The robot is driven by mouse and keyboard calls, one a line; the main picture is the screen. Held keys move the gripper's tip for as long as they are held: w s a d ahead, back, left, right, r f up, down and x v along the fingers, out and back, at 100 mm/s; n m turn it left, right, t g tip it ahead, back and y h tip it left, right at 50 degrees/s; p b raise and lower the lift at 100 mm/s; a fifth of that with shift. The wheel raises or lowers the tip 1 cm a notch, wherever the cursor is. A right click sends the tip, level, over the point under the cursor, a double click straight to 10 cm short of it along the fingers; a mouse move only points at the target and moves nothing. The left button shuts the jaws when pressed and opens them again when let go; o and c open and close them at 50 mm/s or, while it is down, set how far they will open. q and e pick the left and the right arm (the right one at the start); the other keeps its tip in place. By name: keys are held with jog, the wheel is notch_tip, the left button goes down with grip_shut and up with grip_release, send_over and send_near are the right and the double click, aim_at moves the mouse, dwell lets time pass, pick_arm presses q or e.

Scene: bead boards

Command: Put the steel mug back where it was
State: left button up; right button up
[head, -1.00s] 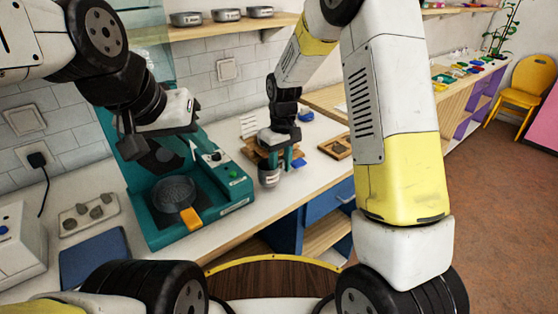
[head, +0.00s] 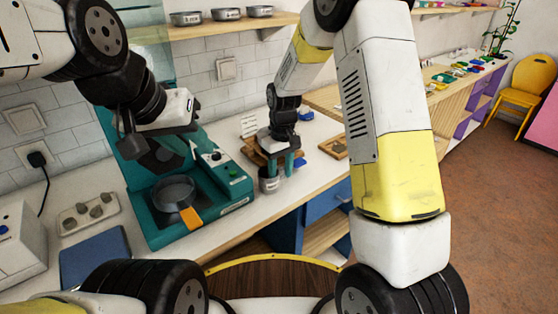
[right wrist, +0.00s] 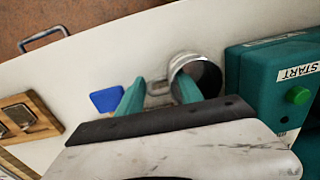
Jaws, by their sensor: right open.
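The steel mug (head: 269,181) stands on the white counter, just right of the teal machine; its open mouth shows in the right wrist view (right wrist: 203,75). My right gripper (head: 281,168) is open at the mug, its teal fingers pointing down. In the right wrist view its fingers (right wrist: 159,94) stand apart, with the mug's handle between them and one finger overlapping the mug's near rim. Whether a finger touches the mug is unclear. My left gripper (head: 168,150) hangs over the machine; its fingers blend into the teal behind, so their opening cannot be told.
The teal machine (head: 222,205) holds a round grey pan (head: 174,190) with an orange handle. A blue scoop-like piece (right wrist: 106,99) lies near the mug. Wooden frame (head: 334,146) sits further right. A blue mat (head: 94,256) and stone tray (head: 90,213) lie left.

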aim_at(281, 168)
jog(key=s+d+r+m+t, duration=0.1)
jog(key=s+d+r, duration=0.1)
jog(key=r, duration=0.7)
jog(key=s+d+r, duration=0.2)
jog(key=d+r, duration=0.1)
jog(key=r, duration=0.7)
jog(key=s+d+r+m+t+y, duration=0.1)
jog(key=s+d+r+m+t, duration=0.1)
jog(key=s, duration=0.7)
jog(key=s+d+r+m+t, duration=0.3)
jog(key=s+d+r, duration=0.1)
jog(key=s, duration=0.5)
jog(key=shift+s+d+y, duration=0.3)
jog(key=shift+y, duration=0.1)
